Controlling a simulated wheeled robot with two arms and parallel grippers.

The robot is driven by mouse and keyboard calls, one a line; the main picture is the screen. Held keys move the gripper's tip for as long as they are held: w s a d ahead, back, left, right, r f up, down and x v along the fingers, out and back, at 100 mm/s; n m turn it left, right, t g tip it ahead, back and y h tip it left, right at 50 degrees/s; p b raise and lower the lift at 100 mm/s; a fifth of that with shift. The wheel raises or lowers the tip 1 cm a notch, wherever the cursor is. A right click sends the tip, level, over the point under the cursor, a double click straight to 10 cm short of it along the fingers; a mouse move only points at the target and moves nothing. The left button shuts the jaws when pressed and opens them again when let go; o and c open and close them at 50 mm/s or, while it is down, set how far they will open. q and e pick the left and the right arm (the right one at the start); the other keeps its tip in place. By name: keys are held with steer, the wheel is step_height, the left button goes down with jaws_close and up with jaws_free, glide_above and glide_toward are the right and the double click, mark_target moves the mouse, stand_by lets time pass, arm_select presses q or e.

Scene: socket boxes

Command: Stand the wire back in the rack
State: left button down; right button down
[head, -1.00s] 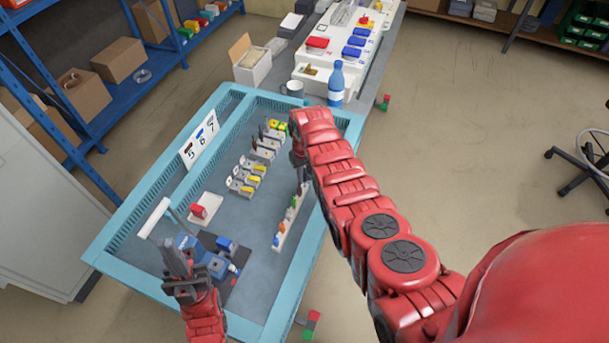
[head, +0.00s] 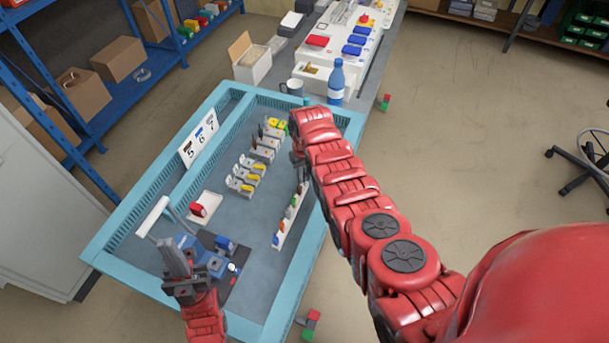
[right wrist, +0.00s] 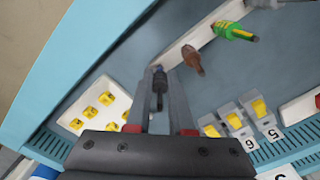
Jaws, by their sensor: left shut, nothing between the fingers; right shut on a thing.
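The rack (head: 287,229) is a narrow white strip on the blue-rimmed table, with several coloured wires standing along it. In the right wrist view the rack (right wrist: 190,45) runs up and right, with a brown wire (right wrist: 193,60) and a green-yellow wire (right wrist: 232,31). My right gripper (right wrist: 162,90) is shut on a dark wire (right wrist: 158,85) at the rack's near end. I cannot tell whether the wire's end is seated. In the head view my right gripper (head: 299,160) is partly hidden by its arm. My left gripper (head: 174,258) is shut and empty at the table's front left.
Grey holders with yellow parts (head: 244,175) stand left of the rack. A white block with yellow pieces (right wrist: 98,104) lies beside the right gripper. A number sign (head: 198,140) stands at the table's left. A blue bottle (head: 336,82) stands beyond the far rim.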

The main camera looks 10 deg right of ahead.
steer(key=shift+f+b, duration=0.5)
steer(key=shift+f, duration=0.1)
steer(key=shift+c, duration=1.6)
jaws_free()
steer(key=shift+r, duration=0.1)
step_height(320, 180, up, 8)
steer(key=p, duration=0.5)
steer(key=shift+f, duration=0.25)
